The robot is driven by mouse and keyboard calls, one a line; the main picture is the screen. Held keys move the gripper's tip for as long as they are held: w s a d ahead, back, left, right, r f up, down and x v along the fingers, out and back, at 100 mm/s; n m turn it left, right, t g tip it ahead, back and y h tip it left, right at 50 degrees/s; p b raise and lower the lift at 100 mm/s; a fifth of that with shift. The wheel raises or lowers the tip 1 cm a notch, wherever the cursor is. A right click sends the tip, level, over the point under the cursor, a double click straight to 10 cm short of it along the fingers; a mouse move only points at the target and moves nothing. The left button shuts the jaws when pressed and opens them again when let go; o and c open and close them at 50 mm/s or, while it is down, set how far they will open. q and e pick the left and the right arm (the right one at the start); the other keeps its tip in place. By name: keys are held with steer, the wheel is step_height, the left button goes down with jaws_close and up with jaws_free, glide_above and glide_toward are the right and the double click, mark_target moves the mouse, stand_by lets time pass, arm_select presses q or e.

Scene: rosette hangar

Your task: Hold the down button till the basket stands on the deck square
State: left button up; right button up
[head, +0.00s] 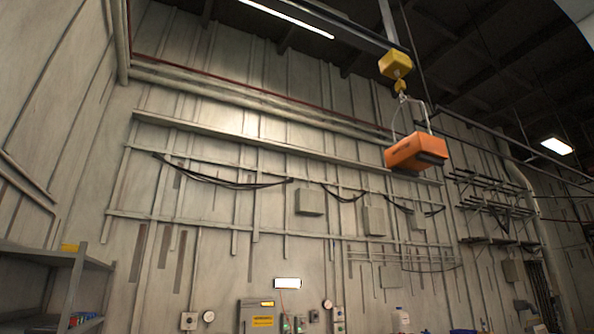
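The orange basket (416,153) hangs in the air at the upper right of the head view, in front of the back wall. Its metal handle (428,116) is on a hook below a yellow hoist block (395,64). The basket looks slightly tilted in the picture. The deck square is not in view. The down button cannot be made out; small control boxes show at the bottom edge. Neither of my grippers is in view.
A grey shelf (54,256) with a yellow item stands at the left. A grey cabinet (259,317) with yellow labels is at the bottom middle. Grey boxes and cables are fixed to the wall. The floor is out of view.

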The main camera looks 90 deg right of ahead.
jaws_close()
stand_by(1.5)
